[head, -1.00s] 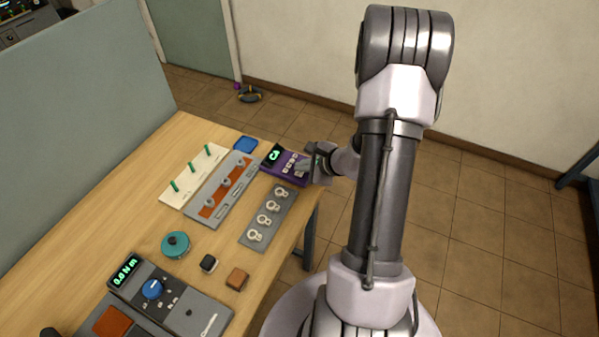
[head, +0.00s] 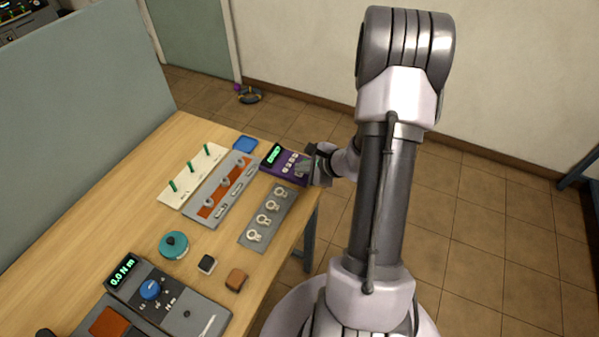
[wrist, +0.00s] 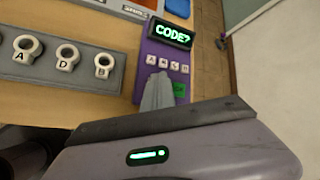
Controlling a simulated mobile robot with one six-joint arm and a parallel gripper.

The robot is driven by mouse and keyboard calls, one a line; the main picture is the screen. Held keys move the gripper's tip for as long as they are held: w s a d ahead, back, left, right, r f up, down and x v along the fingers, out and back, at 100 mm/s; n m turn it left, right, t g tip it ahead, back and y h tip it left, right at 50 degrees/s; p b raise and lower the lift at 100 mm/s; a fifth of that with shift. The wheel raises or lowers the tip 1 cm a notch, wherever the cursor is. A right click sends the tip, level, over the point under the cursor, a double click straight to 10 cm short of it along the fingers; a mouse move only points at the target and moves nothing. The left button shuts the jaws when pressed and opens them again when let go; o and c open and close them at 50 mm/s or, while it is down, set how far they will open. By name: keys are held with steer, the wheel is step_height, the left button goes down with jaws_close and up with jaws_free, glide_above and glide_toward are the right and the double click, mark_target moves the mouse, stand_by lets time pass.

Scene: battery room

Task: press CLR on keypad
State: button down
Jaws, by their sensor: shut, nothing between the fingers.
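The purple keypad (head: 270,171) sits at the right far corner of the table. In the wrist view the keypad (wrist: 146,48) has a lit display (wrist: 172,33) reading "CODE?". Below the display is a row of small pale keys (wrist: 163,62), with marks too small to read surely. A green key (wrist: 179,89) shows at the right of the fingers. My gripper (head: 301,165) is shut and empty, its fingers (wrist: 158,88) over the lower keys and hiding some of them. I cannot tell whether the tips touch a key, or which key is CLR.
A grey plate with several white rings (head: 266,217) lies beside the keypad. A grey and orange panel (head: 222,190), a white board with green pegs (head: 178,189) and a blue tray (head: 245,144) are nearby. The table edge runs close by on the right.

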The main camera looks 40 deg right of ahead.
mark_target(302, 174)
stand_by(0.3)
steer(key=shift+r+p, duration=0.45)
steer(key=shift+r, duration=0.35)
steer(key=shift+r, duration=0.15)
steer(key=shift+r+p, duration=1.6)
steer(key=shift+r, duration=0.85)
